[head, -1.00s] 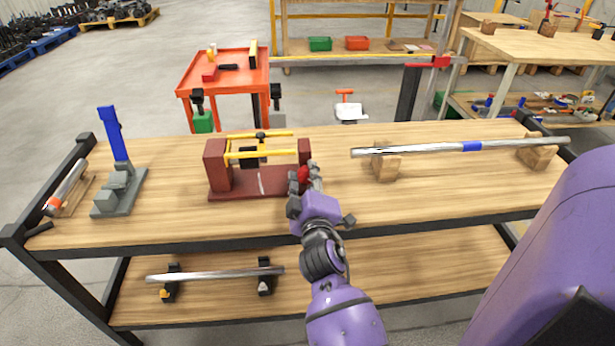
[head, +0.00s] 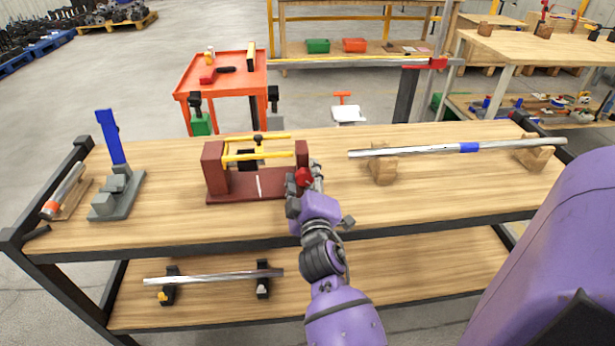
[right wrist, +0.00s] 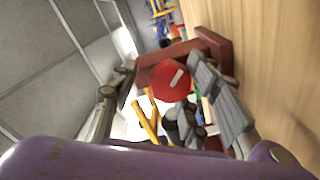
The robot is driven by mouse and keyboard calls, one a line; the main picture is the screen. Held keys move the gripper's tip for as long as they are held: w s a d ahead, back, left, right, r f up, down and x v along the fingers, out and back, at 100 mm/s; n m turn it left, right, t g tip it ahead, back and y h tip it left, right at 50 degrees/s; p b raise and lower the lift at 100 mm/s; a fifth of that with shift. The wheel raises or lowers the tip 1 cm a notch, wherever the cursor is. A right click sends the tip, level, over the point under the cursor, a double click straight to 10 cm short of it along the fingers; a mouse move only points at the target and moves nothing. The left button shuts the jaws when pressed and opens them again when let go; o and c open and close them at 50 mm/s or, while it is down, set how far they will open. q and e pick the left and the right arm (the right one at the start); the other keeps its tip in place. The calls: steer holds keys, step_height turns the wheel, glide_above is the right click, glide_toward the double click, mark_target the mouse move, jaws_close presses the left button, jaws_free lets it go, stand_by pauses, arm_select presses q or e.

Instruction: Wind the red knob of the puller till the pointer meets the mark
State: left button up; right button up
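The puller (head: 214,172) is a dark red frame with yellow rods on the table's middle. A black block sits between its end plates. A white mark line (head: 259,187) crosses its base. I cannot clearly make out the pointer or its gap to the mark. My right gripper (right wrist: 168,80) is around the knob, fingers on either side; a gap shows at the left finger, while the right finger lies close to the knob. My left gripper is out of view.
A blue-armed grey stand (head: 118,190) is at the left of the table (head: 400,215). A long metal bar (head: 420,150) on wooden blocks lies to the right. A red cart (head: 235,85) stands behind. The table front beside my right arm is clear.

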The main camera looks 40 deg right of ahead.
steer(key=shift+w+a+f, duration=0.1)
steer(key=shift+a, duration=0.05)
steer(key=shift+s+a, duration=0.15)
steer(key=shift+s, duration=0.2)
steer(key=v, duration=0.6)
steer(key=shift+s+a, duration=0.2)
steer(key=shift+s, duration=0.1)
